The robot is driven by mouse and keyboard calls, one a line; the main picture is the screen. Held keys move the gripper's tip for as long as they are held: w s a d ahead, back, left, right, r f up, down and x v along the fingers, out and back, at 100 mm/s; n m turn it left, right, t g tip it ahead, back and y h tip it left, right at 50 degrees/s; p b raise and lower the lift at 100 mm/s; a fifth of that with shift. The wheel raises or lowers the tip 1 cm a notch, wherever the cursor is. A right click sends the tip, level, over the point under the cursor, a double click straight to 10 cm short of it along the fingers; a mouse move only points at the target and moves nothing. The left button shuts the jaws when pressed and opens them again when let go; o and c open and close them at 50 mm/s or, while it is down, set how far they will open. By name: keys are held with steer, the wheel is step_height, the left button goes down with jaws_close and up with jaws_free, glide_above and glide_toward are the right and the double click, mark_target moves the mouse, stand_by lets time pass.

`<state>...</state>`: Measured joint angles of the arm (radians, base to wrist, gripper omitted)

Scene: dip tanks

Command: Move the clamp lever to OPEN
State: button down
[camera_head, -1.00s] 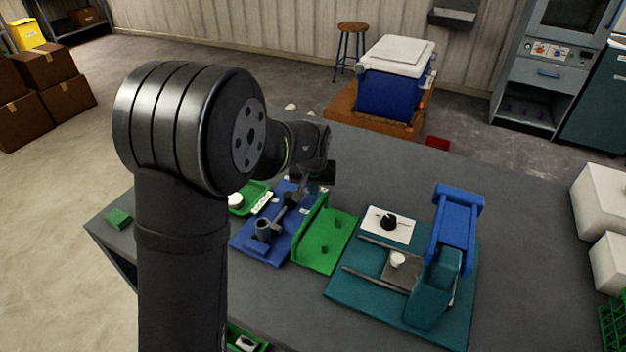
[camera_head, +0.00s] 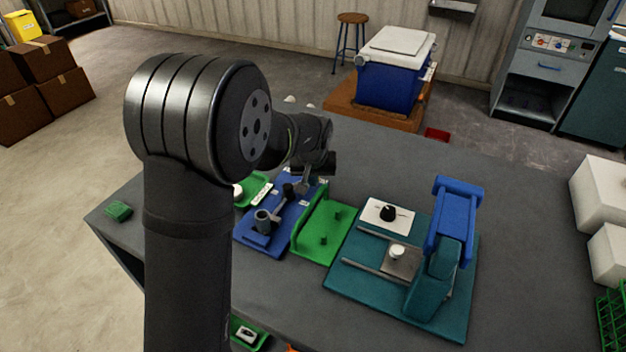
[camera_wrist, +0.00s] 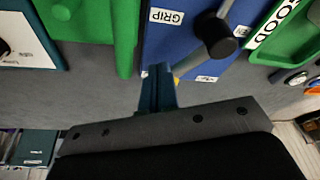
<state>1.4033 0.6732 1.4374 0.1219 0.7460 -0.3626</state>
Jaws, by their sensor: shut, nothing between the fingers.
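The blue clamp fixture (camera_head: 253,240) stands left of the green fixture on the table. Its grey clamp lever (camera_head: 276,205) slants back from a grey cylinder to a black knob (camera_head: 288,190). In the head view my gripper (camera_head: 306,186) is partly hidden behind my wrist.
The green fixture (camera_head: 322,240) with upright pegs adjoins on the right. Beyond it is a teal fixture (camera_head: 350,278) with rails and a blue-handled press (camera_head: 455,220). A green tray (camera_head: 256,184) lies behind left.

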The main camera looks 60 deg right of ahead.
steer(key=d+n, duration=0.1)
steer(key=w+n+t, duration=0.1)
steer(key=n, duration=0.1)
steer(key=shift+w+d+y, duration=0.15)
steer(key=shift+d+y, duration=0.15)
steer(key=shift+d, duration=0.05)
steer(key=w+n, duration=0.1)
steer(key=n, duration=0.1)
steer(key=w+d+n, duration=0.1)
steer(key=n, duration=0.1)
steer(key=shift+d+t+y, duration=0.1)
steer(key=shift+t+y, duration=0.2)
steer(key=shift+y, duration=0.1)
steer(key=w+n, duration=0.1)
steer(key=w+n+y, duration=0.1)
steer(key=n, duration=0.1)
steer(key=w+n, duration=0.1)
steer(key=n, duration=0.1)
steer(key=shift+d, duration=0.25)
steer(key=shift+w, duration=0.25)
steer(key=shift+w, duration=0.1)
steer(key=shift+r, duration=0.1)
steer(key=v, duration=1)
steer(key=shift+s+d, duration=0.25)
steer(key=shift+f, duration=0.2)
